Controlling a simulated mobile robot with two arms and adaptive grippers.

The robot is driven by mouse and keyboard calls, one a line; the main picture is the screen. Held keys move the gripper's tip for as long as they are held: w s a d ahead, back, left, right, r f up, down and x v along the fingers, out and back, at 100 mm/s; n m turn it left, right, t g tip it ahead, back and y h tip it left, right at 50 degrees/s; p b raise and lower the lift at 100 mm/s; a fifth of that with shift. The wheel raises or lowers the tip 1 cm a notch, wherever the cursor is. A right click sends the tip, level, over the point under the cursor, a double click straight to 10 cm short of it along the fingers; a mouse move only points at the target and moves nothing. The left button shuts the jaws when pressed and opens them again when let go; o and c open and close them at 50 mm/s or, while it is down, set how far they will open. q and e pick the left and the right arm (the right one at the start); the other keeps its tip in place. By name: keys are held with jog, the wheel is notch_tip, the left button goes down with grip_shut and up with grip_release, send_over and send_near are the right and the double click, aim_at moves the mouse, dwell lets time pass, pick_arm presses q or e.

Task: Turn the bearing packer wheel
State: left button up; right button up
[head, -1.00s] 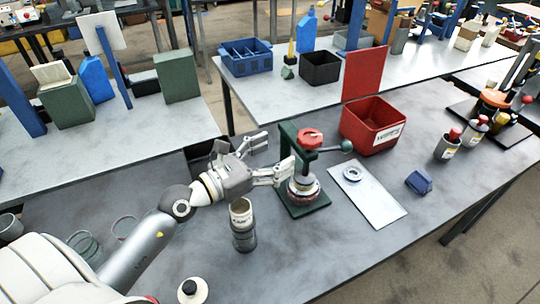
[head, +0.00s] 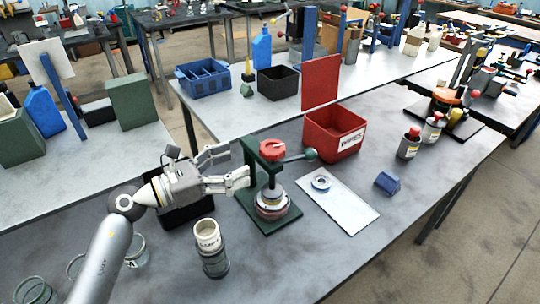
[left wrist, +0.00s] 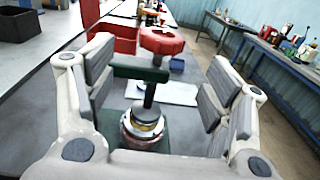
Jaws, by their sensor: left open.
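The bearing packer has a green frame and base, a red wheel (head: 272,150) on top and a round stack of parts (head: 271,203) below. My right gripper is not in view.
A red bin (head: 335,142) stands behind the packer. A white plate (head: 345,212) with a metal ring lies to its right, beside a small blue block (head: 387,183). A jar (head: 213,262) stands in front left. The table's front right is clear.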

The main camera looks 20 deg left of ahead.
aim_at(284, 145)
pick_arm(q)
jog(key=p+x, duration=0.1)
jog(key=x, duration=0.3)
jog(key=p+x, duration=0.2)
jog(key=x, duration=0.3)
jog(key=shift+d+r+p, duration=0.15)
jog(key=shift+r+p, duration=0.1)
jog(key=shift+p, duration=0.05)
jog(key=shift+w+d+f, duration=0.15)
jog(key=shift+w+d, duration=0.35)
jog(key=shift+w, duration=0.05)
jog(key=shift+c, duration=0.2)
jog(key=c, duration=1)
